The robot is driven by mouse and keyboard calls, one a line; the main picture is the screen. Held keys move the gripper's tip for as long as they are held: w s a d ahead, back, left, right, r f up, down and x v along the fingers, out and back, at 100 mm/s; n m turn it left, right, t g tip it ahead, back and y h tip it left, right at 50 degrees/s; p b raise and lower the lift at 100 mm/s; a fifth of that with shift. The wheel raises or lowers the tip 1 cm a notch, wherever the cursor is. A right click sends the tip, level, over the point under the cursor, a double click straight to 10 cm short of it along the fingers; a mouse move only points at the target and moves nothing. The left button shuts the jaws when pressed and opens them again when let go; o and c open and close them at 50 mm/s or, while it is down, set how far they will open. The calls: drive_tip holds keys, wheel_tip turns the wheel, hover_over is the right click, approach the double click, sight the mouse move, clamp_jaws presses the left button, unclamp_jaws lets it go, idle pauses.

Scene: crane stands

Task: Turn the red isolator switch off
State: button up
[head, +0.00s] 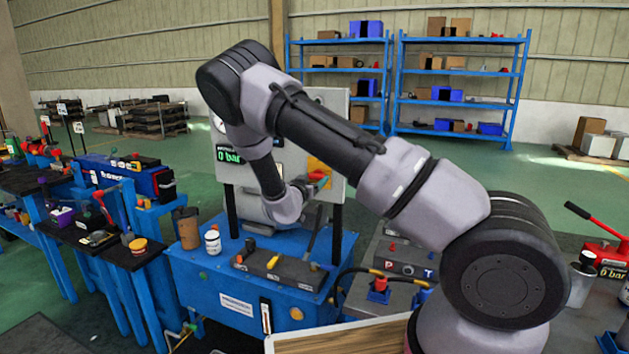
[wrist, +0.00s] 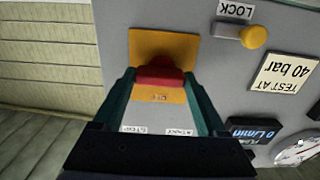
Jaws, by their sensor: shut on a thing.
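The red isolator switch (wrist: 160,78) sits on a yellow plate (wrist: 150,42) on a grey upright panel. In the head view the yellow plate (head: 318,165) shows near the panel's right side, with a bit of the red switch (head: 317,176) in front. My gripper (wrist: 158,76) has one finger on each side of the red handle and is shut on it. A small label below the handle in the wrist view is upside down and hard to read. In the head view my arm hides part of the panel and most of the gripper.
The wrist view shows a yellow knob (wrist: 254,36) by a LOCK label, a TEST AT 40 bar plate (wrist: 285,78) and a gauge (wrist: 297,150).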

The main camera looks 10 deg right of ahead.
drive_tip(key=shift+n, duration=0.3)
drive_tip(key=n, duration=0.3)
drive_tip(key=shift+n, duration=0.3)
drive_tip(key=n, duration=0.4)
drive_tip(key=shift+n, duration=0.3)
drive_tip(key=n, duration=0.4)
drive_tip(key=shift+a+n, duration=0.1)
drive_tip(key=shift+n, duration=2.5)
drive_tip(key=o, duration=1.3)
